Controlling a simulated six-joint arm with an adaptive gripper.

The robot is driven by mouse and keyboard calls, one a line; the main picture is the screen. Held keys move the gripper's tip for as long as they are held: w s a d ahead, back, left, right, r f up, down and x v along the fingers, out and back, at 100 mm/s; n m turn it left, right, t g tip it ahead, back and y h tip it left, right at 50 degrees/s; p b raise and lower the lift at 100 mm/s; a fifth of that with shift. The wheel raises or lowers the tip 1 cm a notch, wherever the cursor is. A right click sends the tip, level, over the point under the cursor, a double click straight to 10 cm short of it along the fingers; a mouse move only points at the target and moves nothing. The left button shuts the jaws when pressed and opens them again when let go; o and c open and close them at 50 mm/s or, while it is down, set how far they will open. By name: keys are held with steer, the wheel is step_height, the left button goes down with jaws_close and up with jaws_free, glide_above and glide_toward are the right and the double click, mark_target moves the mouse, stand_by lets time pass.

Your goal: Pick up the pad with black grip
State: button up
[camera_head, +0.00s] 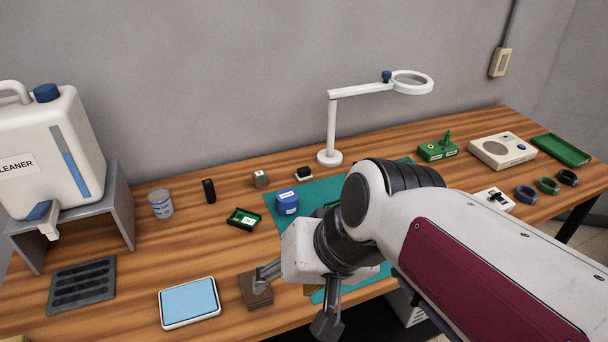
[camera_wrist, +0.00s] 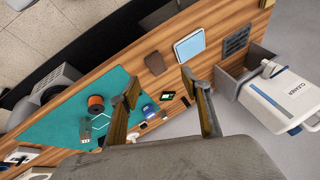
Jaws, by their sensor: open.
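A small white block with a black top (camera_head: 304,173), which looks like the pad with black grip, sits on the wood near the back of the bench, left of the lamp base. In the wrist view it is too small to tell for sure. My gripper (camera_head: 296,298) is over the front of the bench, well apart from the pad. Its two fingers are spread with nothing between them; they also show in the wrist view (camera_wrist: 159,79).
A brown block (camera_head: 253,290) lies close by my gripper's left finger. A blue-topped tray (camera_head: 190,302) and cleaner jug (camera_head: 50,150) are left.

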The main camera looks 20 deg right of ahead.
steer(key=w+m+t+y, duration=0.5)
steer(key=w+m, duration=1.1)
steer(key=w, duration=1.4)
steer(key=m+t+h, duration=0.4)
steer(key=m+h, duration=0.3)
steer(key=m, duration=1)
glide_toward(305, 169)
steer(key=x, duration=0.2)
steer(key=shift+w+a+f, duration=0.1)
steer(key=shift+w, duration=0.2)
steer(key=shift+w, duration=0.1)
steer(key=shift+x, duration=1.15)
